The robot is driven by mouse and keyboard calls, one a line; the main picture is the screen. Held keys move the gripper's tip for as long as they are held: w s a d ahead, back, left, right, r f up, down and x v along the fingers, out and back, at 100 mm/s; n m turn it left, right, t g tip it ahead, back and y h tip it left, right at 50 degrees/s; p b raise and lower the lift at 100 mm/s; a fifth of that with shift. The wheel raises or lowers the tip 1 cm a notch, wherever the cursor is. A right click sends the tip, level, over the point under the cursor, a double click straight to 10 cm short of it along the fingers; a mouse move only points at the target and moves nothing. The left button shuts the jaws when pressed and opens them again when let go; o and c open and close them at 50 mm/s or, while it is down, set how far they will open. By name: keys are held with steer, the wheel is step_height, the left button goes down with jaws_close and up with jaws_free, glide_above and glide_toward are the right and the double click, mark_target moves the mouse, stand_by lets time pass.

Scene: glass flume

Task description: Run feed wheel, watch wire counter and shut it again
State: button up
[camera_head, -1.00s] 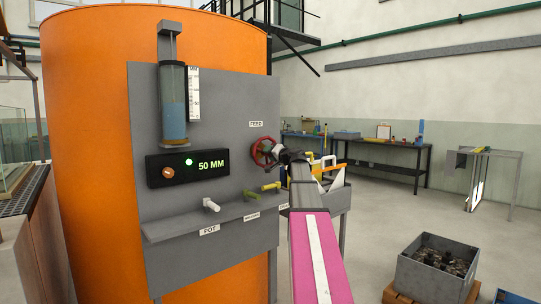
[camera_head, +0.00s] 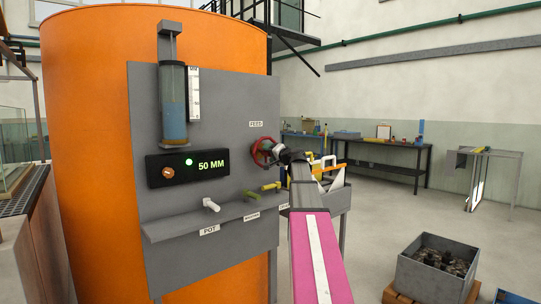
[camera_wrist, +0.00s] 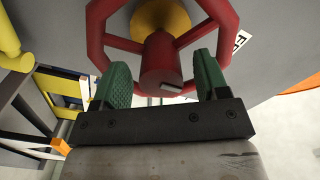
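The red feed wheel (camera_head: 257,158) is on the grey panel under the FEED label and is partly covered by my arm. In the wrist view the red wheel (camera_wrist: 96,45) shows its hub, spokes and a yellow collar behind. My gripper (camera_wrist: 161,62) has two green fingers apart, one on each side of the hub, with visible gaps; no contact is clear. In the head view my gripper (camera_head: 276,151) is at the wheel. The black counter box (camera_head: 188,166) reads 50 MM in green, with a green lamp lit and an orange knob.
A sight tube (camera_head: 173,105) with blue liquid hangs beside a white scale (camera_head: 193,95). The orange tank (camera_head: 90,150) stands behind the panel.

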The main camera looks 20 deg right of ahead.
steer(key=shift+s, duration=0.1)
steer(key=v, duration=1)
steer(key=shift+s, duration=0.3)
steer(key=shift+s+d, duration=0.1)
steer(key=shift+d, duration=0.1)
